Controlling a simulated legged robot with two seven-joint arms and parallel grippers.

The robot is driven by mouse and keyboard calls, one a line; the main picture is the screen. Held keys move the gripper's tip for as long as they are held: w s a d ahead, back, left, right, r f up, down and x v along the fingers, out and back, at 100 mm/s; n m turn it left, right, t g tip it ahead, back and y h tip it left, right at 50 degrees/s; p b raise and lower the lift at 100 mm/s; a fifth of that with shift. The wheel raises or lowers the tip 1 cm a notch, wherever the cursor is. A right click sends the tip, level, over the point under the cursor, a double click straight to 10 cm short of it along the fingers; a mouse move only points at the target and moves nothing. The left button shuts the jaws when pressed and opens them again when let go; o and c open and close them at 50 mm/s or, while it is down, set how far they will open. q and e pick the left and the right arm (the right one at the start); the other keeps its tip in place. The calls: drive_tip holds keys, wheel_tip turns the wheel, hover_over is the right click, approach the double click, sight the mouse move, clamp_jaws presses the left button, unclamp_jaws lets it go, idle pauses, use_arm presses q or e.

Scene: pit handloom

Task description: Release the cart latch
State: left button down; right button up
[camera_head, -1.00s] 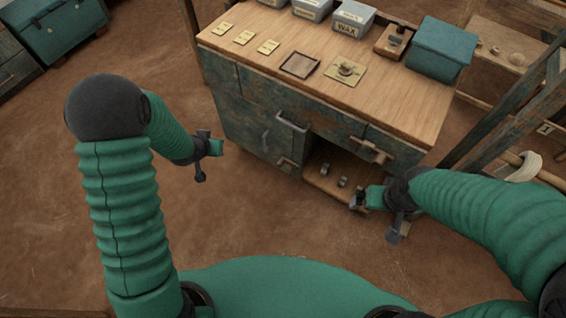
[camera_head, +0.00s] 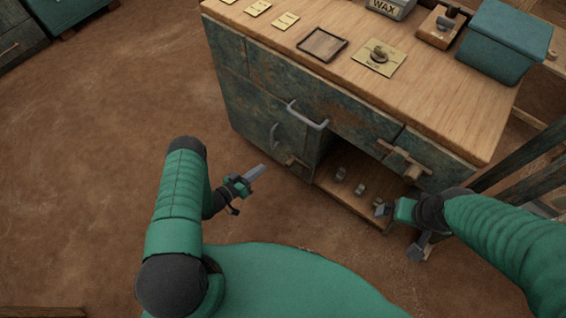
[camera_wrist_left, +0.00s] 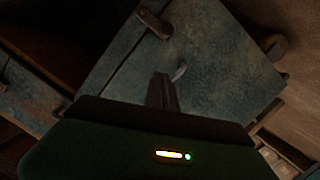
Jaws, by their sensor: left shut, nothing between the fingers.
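The cart (camera_head: 252,100) has a pale wooden top and worn blue-green panels. Its left door has a grey handle (camera_head: 273,136). A small brown wooden latch-like piece (camera_head: 296,160) sits at the door's lower right; another wooden piece (camera_head: 404,158) sits farther right under the top. My left gripper (camera_head: 258,170) is shut and empty, pointing at the cart's lower front, apart from it. In the left wrist view its fingers (camera_wrist_left: 162,92) show before a blue-green panel with a brown piece (camera_wrist_left: 154,24) and a metal handle (camera_wrist_left: 180,71). My right gripper (camera_head: 383,209) is by the open shelf; its jaws are unclear.
A drawer handle (camera_head: 308,116) juts from the cart front. The low open shelf (camera_head: 345,195) holds small metal parts. A dark tray (camera_head: 322,45), a brass plate (camera_head: 378,58) and a teal box (camera_head: 503,42) are on top. Dark beams stand at right.

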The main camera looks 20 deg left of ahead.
use_arm(q)
drive_tip(key=w+d+f+b, duration=0.5)
drive_tip(key=w+d, duration=0.1)
drive_tip(key=w, duration=0.2)
drive_tip(key=shift+w+f, duration=0.15)
drive_tip(key=shift+f, duration=0.2)
drive_tip(key=shift+f, duration=0.1)
drive_tip(key=s+d+f+n+t+h+b, duration=0.1)
drive_tip(key=d+f+n+h+b, duration=0.2)
drive_tip(key=f+n+b, duration=0.7)
drive_tip(key=n+b, duration=0.3)
drive_tip(key=b, duration=0.5)
drive_tip(key=shift+s+d+f+n+t+b, duration=0.15)
drive_tip(key=shift+f+n+t+b, duration=0.15)
drive_tip(key=shift+n+b, duration=0.1)
